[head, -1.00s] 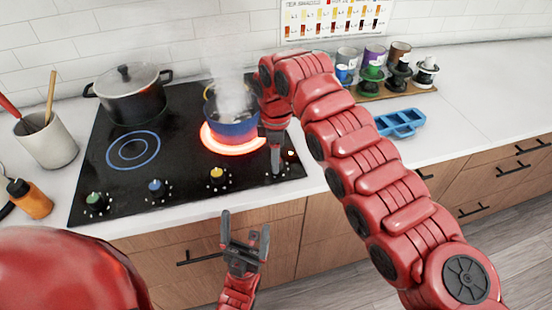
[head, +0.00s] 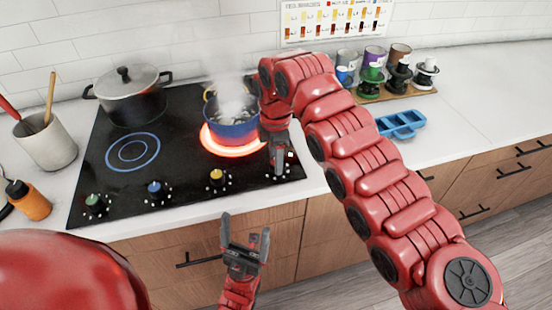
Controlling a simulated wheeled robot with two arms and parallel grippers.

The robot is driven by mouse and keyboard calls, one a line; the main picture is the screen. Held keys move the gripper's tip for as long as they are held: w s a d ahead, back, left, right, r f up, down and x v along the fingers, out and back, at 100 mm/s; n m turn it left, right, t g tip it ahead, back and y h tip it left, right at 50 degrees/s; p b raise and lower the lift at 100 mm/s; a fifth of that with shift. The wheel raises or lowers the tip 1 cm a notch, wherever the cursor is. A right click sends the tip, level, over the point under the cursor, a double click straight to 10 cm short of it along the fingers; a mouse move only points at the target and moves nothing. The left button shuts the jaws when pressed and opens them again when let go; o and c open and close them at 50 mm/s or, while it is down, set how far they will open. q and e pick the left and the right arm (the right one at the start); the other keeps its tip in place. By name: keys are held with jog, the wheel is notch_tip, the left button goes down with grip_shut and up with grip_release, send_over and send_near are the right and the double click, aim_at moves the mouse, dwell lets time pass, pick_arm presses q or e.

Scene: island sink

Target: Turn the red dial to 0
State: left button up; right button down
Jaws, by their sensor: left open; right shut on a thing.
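The red dial is hidden behind my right gripper at the front right corner of the black cooktop (head: 187,183); only small marks beside it show. My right gripper (head: 278,168) points down there and is shut on the dial. A blue pot (head: 232,129) steams on a burner (head: 217,149) that glows red-orange, just left of the gripper. My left gripper (head: 245,238) is open and empty, in front of the counter's front edge.
Green (head: 94,200), blue (head: 155,187) and yellow (head: 216,176) dials line the cooktop's front. A lidded pot (head: 131,100) stands at the back left. A blue tray (head: 401,124) lies right of my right arm. Counter right of it is clear.

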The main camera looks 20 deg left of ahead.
jog(key=shift+c, duration=2.2)
grip_release()
notch_tip(320, 180, up, 18)
jog(key=p, duration=0.9)
jog(key=shift+f, duration=0.25)
